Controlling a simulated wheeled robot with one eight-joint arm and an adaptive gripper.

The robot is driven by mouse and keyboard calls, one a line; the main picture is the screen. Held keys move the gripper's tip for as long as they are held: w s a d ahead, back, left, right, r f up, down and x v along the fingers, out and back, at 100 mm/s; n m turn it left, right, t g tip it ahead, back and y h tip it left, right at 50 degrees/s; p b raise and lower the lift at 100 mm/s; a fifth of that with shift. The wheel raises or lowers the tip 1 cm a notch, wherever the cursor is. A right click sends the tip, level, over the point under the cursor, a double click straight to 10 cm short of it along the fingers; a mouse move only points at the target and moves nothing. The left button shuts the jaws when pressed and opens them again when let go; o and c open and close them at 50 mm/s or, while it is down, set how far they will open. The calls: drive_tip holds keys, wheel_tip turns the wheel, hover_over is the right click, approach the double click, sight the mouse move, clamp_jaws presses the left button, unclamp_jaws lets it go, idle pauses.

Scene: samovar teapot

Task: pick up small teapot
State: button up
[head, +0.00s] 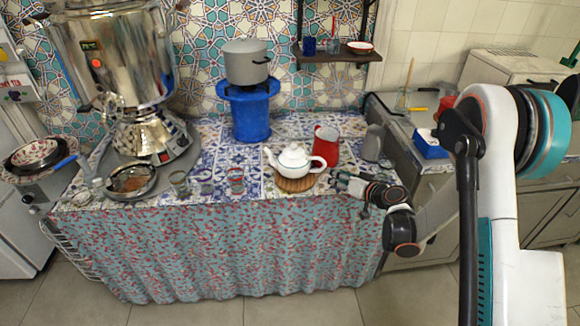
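The small white teapot (293,161) stands upright on a round wooden trivet (296,185) near the front edge of the tiled table. Its spout points left and its handle faces right, toward my gripper. My gripper (338,181) is just to the right of the teapot, low over the table's front edge. It appears apart from the handle, but the gap is hard to judge. Its fingers are small and dark in this view, and I cannot tell whether they are open or shut.
A red jug (326,147) stands close behind the teapot, with a grey pitcher (372,143) to its right. Small glasses (236,181) stand to the left. A large samovar (125,60) fills the left side. A blue stand (250,112) bears a grey pot (246,62) at the back.

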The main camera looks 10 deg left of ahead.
sight(322, 170)
drive_tip(key=x, duration=0.3)
drive_tip(key=shift+w+a+f+b, duration=0.1)
drive_tip(key=shift+w+a+b, duration=0.1)
drive_tip(key=shift+b, duration=0.2)
drive_tip(key=b+x, duration=0.2)
drive_tip(key=x, duration=0.3)
drive_tip(key=shift+w+f, duration=0.1)
drive_tip(key=shift+d, duration=0.1)
clamp_jaws()
